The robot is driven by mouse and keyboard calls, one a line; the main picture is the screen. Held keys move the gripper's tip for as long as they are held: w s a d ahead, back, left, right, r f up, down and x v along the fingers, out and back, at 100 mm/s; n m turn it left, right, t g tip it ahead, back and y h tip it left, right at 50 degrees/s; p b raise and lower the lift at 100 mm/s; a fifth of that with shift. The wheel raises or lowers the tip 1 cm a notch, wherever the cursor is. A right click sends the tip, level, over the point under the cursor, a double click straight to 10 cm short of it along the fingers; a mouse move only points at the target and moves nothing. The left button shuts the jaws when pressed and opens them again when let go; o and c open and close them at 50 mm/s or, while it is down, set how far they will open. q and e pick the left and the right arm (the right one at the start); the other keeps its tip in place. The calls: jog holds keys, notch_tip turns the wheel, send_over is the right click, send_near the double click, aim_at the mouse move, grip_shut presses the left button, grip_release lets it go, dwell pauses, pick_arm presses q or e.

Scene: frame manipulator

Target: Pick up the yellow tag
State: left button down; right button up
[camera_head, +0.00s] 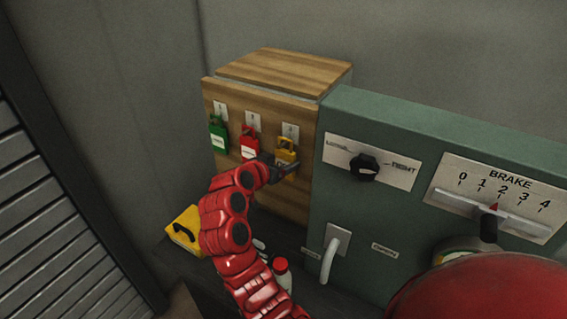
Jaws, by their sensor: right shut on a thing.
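The yellow tag (287,150) is at the right of a row of three padlock-shaped tags on the front of a wooden box (265,188). It is still up against the board, below a small white label plate. My right gripper (288,167), at the end of the red arm, is shut on the yellow tag at its lower part. The gripper hides some of the tag's bottom. The red tag (249,141) hangs in the middle and the green tag (218,135) at the left. My left gripper is out of view.
A green panel with a black knob (364,167), a brake slider (489,222) and a grey handle (335,247) stands right of the box. A yellow case (186,229) and a red-capped bottle (282,272) are below. Grey wall stands behind.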

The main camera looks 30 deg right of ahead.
jog(key=shift+r+b, duration=0.45)
jog(key=shift+b, duration=0.1)
jog(key=s+a+r+b, duration=0.1)
jog(key=s+a+b, duration=0.1)
jog(key=s+a, duration=0.2)
jog(key=s+a+r+b, duration=0.1)
jog(key=s+a, duration=0.4)
jog(key=a, duration=0.6)
jog(key=shift+a+b, duration=0.3)
jog(key=shift+b, duration=0.3)
jog(key=s+a, duration=0.4)
jog(key=a, duration=0.2)
jog(key=shift+a, duration=0.2)
dwell(0.5)
